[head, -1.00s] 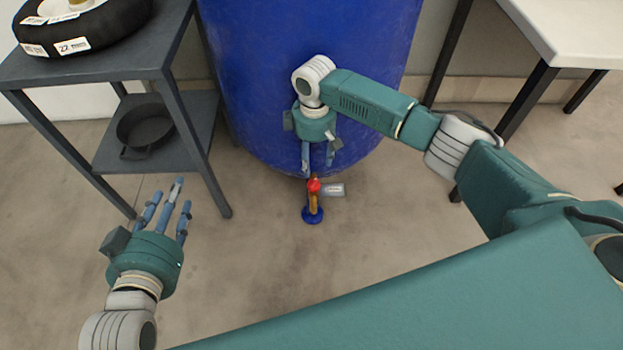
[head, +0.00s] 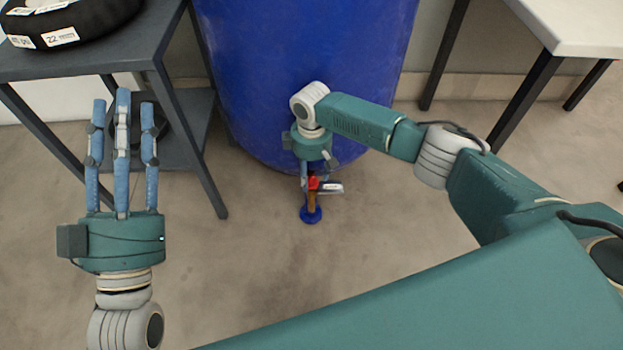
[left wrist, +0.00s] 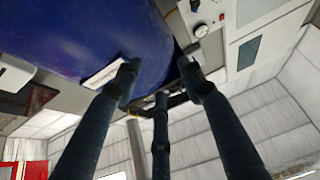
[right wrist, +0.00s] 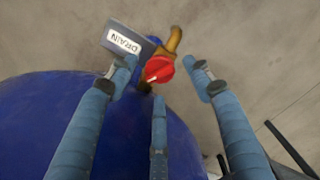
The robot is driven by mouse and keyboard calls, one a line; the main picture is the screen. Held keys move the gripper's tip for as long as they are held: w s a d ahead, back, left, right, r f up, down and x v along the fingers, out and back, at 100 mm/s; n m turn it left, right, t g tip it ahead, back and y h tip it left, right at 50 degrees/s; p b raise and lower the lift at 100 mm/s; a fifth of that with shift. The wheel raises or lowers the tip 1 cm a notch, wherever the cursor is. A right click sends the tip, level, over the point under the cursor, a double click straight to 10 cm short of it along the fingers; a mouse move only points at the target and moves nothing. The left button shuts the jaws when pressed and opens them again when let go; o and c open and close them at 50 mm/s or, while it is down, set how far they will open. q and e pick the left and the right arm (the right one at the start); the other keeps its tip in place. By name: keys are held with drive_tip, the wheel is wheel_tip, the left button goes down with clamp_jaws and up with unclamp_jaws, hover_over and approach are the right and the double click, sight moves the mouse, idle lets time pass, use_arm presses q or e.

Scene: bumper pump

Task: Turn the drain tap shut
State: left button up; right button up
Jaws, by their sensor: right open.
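The drain tap has a red knob (right wrist: 160,69) with a white mark and a brass spout (right wrist: 174,42). A grey plate labelled DRAIN (right wrist: 125,40) is beside it. In the head view the red knob (head: 313,183) shows low in front of the blue drum (head: 300,60). My right gripper (head: 316,180) is at the tap, pointing down. In the right wrist view its open fingers (right wrist: 165,75) are spread on either side of the knob, with clear gaps; contact is not visible. My left gripper (head: 123,105) is open and empty, away from the tap at the left, fingers pointing forward.
A dark shelf table (head: 90,58) with a black tyre-like ring (head: 75,22) stands at the left, close to my left gripper. A white-topped table (head: 585,22) stands at the right. A blue round base (head: 311,215) is below the tap. The floor between is clear.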

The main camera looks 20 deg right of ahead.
use_arm(q)
drive_tip(key=shift+s+a+r+t+h, duration=0.1)
drive_tip(key=shift+s+r+t+h, duration=0.05)
drive_tip(key=shift+s+r+t, duration=0.6)
drive_tip(key=shift+s+a+r+t+h, duration=0.15)
drive_tip(key=shift+s+r+t, duration=0.3)
drive_tip(key=shift+r, duration=0.45)
use_arm(e)
drive_tip(key=shift+f, duration=0.85)
use_arm(q)
drive_tip(key=shift+d, duration=0.1)
use_arm(e)
drive_tip(key=c, duration=1.1)
drive_tip(key=shift+c, duration=0.2)
drive_tip(key=n+p, duration=0.1)
drive_tip(key=n, duration=0.3)
drive_tip(key=shift+n+p, duration=0.3)
use_arm(q)
drive_tip(key=w+f+g+y, duration=0.2)
drive_tip(key=w+f+g, duration=0.3)
drive_tip(key=f, duration=0.6)
drive_tip(key=shift+g, duration=0.7)
use_arm(e)
drive_tip(key=shift+n, duration=0.8)
